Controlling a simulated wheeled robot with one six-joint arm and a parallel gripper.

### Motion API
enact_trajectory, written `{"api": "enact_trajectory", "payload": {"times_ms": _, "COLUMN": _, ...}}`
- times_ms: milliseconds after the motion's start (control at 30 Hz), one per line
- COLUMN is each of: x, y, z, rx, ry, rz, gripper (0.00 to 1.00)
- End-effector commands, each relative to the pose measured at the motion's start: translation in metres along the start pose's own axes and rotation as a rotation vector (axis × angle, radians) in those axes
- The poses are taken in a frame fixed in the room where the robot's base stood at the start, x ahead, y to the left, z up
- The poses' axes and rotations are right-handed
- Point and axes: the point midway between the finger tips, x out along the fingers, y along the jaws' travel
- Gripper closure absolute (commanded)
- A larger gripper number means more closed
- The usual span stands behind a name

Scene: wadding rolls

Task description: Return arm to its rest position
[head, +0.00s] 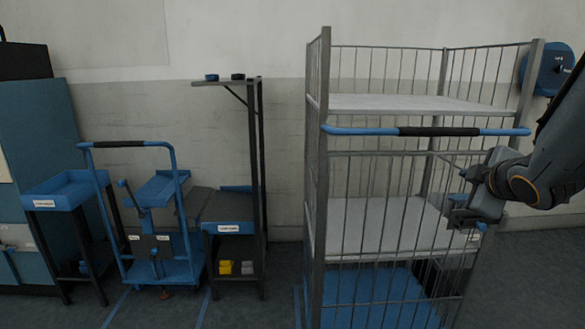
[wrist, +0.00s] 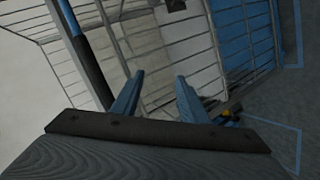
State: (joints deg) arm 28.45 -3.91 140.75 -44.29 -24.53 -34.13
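My gripper (head: 466,213) is at the right of the head view, in front of the right side of a grey wire cage trolley (head: 318,190). In the wrist view my gripper (wrist: 156,95) shows two blue fingers apart, with nothing between them. The trolley's blue push bar with its black grip (head: 438,131) runs above and to the left of my gripper. My arm reaches in from the right edge of the head view. No wadding roll can be made out on the trolley's light shelves.
Left of the trolley stand a dark post stand (head: 259,170), a blue cart (head: 155,265) and a blue tray stand (head: 70,190). Yellow and grey blocks (head: 236,267) sit low on the post stand. A blue round fixture (head: 547,68) is at the upper right. Floor shows at lower right.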

Motion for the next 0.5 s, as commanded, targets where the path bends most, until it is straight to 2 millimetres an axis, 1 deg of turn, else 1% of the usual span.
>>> {"api": "enact_trajectory", "payload": {"times_ms": 33, "x": 0.004, "y": -0.018, "z": -0.001, "rx": 0.061, "ry": -0.034, "rz": -0.042, "gripper": 0.6}}
{"api": "enact_trajectory", "payload": {"times_ms": 67, "x": 0.005, "y": -0.029, "z": -0.001, "rx": 0.104, "ry": -0.06, "rz": -0.069, "gripper": 0.6}}
{"api": "enact_trajectory", "payload": {"times_ms": 167, "x": 0.005, "y": -0.077, "z": 0.0, "rx": 0.278, "ry": -0.175, "rz": -0.18, "gripper": 0.6}}
{"api": "enact_trajectory", "payload": {"times_ms": 200, "x": 0.001, "y": -0.102, "z": -0.001, "rx": 0.356, "ry": -0.234, "rz": -0.235, "gripper": 0.6}}
{"api": "enact_trajectory", "payload": {"times_ms": 233, "x": -0.003, "y": -0.122, "z": -0.002, "rx": 0.415, "ry": -0.283, "rz": -0.278, "gripper": 0.6}}
{"api": "enact_trajectory", "payload": {"times_ms": 267, "x": -0.009, "y": -0.143, "z": -0.003, "rx": 0.469, "ry": -0.336, "rz": -0.319, "gripper": 0.6}}
{"api": "enact_trajectory", "payload": {"times_ms": 300, "x": -0.018, "y": -0.17, "z": -0.006, "rx": 0.539, "ry": -0.4, "rz": -0.383, "gripper": 0.6}}
{"api": "enact_trajectory", "payload": {"times_ms": 367, "x": -0.035, "y": -0.205, "z": -0.011, "rx": 0.634, "ry": -0.499, "rz": -0.46, "gripper": 0.6}}
{"api": "enact_trajectory", "payload": {"times_ms": 400, "x": -0.047, "y": -0.226, "z": -0.015, "rx": 0.688, "ry": -0.564, "rz": -0.505, "gripper": 0.6}}
{"api": "enact_trajectory", "payload": {"times_ms": 500, "x": -0.077, "y": -0.268, "z": -0.023, "rx": 0.794, "ry": -0.707, "rz": -0.597, "gripper": 0.6}}
